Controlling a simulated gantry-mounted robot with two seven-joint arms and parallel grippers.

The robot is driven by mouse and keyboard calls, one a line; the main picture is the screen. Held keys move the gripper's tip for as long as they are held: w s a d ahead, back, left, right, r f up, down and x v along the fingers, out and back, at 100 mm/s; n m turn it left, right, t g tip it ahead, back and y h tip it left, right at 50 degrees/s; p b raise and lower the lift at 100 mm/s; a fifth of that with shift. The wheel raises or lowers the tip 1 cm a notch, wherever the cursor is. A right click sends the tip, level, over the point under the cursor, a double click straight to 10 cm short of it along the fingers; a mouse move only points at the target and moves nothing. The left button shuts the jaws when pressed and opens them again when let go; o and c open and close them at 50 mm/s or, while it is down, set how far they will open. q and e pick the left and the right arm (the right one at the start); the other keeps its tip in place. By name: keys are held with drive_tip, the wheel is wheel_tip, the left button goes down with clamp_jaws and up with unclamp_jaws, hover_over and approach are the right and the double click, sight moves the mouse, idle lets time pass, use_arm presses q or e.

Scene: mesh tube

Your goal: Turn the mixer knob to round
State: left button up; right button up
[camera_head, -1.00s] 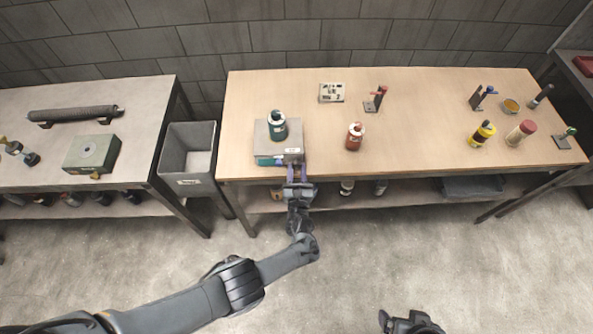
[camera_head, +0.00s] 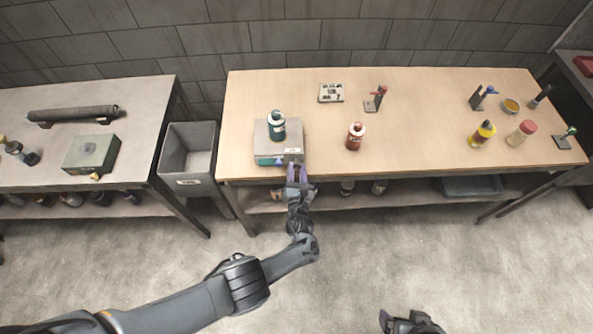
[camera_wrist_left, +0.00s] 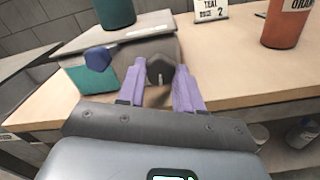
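The mixer (camera_head: 262,148) is a low grey box with a teal front panel, at the front left of the wooden table. A teal bottle (camera_head: 277,125) stands on top. In the left wrist view a dark knob (camera_wrist_left: 160,68) with a short white mark is on its front, and a blue knob (camera_wrist_left: 97,58) sits left of it. My left gripper (camera_head: 299,174) is at the mixer's front. My right gripper (camera_head: 407,322) is low in the head view, away from the table.
A small card (camera_wrist_left: 210,10) reads "TEAL" and "2". A red-orange bottle (camera_head: 355,137) stands right of the mixer. A grey bin (camera_head: 188,160) is between the tables. Several bottles and tools are at the far right.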

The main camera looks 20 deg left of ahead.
use_arm(q)
drive_tip(key=o, duration=0.4)
drive_tip(key=shift+f, duration=0.1)
